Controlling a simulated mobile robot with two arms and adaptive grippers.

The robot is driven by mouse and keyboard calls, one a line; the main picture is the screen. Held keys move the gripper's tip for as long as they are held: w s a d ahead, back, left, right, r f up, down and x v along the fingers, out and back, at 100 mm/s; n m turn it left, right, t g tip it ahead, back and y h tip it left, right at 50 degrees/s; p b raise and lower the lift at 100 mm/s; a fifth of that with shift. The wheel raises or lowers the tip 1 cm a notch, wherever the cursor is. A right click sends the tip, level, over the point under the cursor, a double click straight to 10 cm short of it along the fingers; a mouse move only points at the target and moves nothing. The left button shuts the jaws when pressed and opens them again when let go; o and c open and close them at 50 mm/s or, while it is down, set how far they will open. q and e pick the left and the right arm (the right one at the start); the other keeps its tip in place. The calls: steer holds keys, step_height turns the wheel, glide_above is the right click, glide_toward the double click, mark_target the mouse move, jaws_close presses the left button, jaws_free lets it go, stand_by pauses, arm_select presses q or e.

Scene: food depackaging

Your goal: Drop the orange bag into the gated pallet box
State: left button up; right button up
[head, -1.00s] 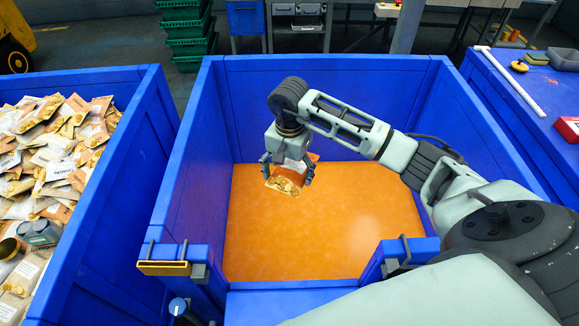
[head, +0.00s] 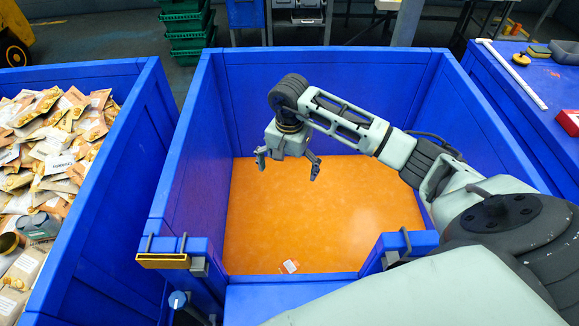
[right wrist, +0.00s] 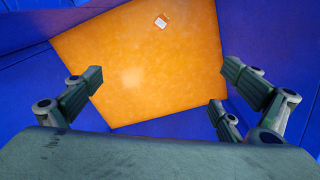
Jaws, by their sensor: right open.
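The gated pallet box (head: 192,140) is blue with a flat orange floor and stands in front of me. The orange bag (head: 290,266) lies on that floor by the low front side, partly hidden by the front edge; its white label shows. It also shows small in the right wrist view (right wrist: 160,21). My right gripper (head: 287,172) hangs over the box, pointing down, open and empty, well apart from the bag. Its spread fingers also show in the right wrist view (right wrist: 160,85). My left gripper is not in view.
A second blue box (head: 130,180) full of packets and some cans stands close on the left. A blue table (head: 530,75) with small items is at the right. Green crates (head: 188,30) stand behind.

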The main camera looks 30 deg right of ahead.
step_height(320, 180, up, 12)
stand_by(0.5)
stand_by(0.6)
